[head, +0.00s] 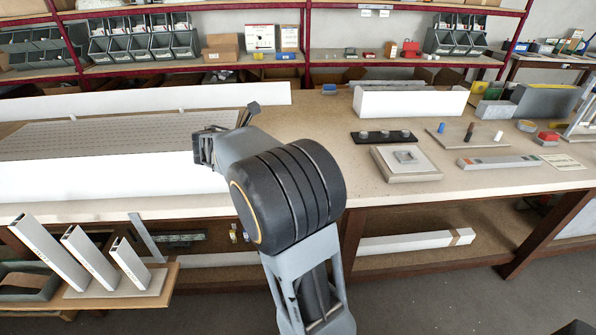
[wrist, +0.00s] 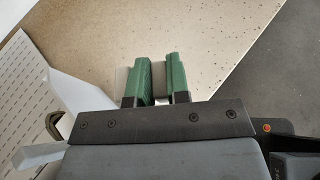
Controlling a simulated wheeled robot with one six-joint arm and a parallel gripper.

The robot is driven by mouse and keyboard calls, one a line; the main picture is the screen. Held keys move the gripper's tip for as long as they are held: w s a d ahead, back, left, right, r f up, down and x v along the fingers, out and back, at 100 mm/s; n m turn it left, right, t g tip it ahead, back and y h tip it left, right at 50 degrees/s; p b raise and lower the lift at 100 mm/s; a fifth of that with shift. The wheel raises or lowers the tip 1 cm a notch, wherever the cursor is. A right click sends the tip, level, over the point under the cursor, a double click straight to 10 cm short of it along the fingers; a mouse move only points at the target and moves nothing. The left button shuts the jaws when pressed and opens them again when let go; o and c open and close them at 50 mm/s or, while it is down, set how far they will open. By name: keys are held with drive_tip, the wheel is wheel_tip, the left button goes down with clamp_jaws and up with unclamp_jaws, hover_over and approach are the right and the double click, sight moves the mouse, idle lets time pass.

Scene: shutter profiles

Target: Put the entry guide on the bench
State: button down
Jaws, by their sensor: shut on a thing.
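My gripper (wrist: 159,62) shows in the wrist view with its two green fingers close together. A small plain grey piece (wrist: 122,80) shows beside the left finger and seems to continue into the narrow gap between the fingers. It is probably the entry guide, held in the jaws, but most of it is hidden. The bench's (wrist: 215,35) speckled top lies beyond the fingertips, near its front edge. I cannot tell the height above it.
A long white profile (head: 100,178) runs along the bench's left front, beside a perforated panel (head: 100,135). A grey block on a plate (head: 406,160), a dark strip with pegs (head: 384,137) and a white box (head: 410,102) stand at right. Bare bench lies between.

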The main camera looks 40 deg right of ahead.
drive_tip(key=d+f, duration=0.3)
drive_tip(key=d, duration=0.1)
drive_tip(key=s+d+f, duration=0.1)
drive_tip(key=d+f, duration=0.1)
drive_tip(key=d, duration=0.3)
drive_tip(key=s+d+f+b, duration=0.1)
drive_tip(key=d+f, duration=0.2)
drive_tip(key=d, duration=0.2)
drive_tip(key=shift+f, duration=0.35)
drive_tip(key=shift+d+f, duration=0.2)
drive_tip(key=shift+f, duration=1.6)
drive_tip(key=shift+b, duration=0.3)
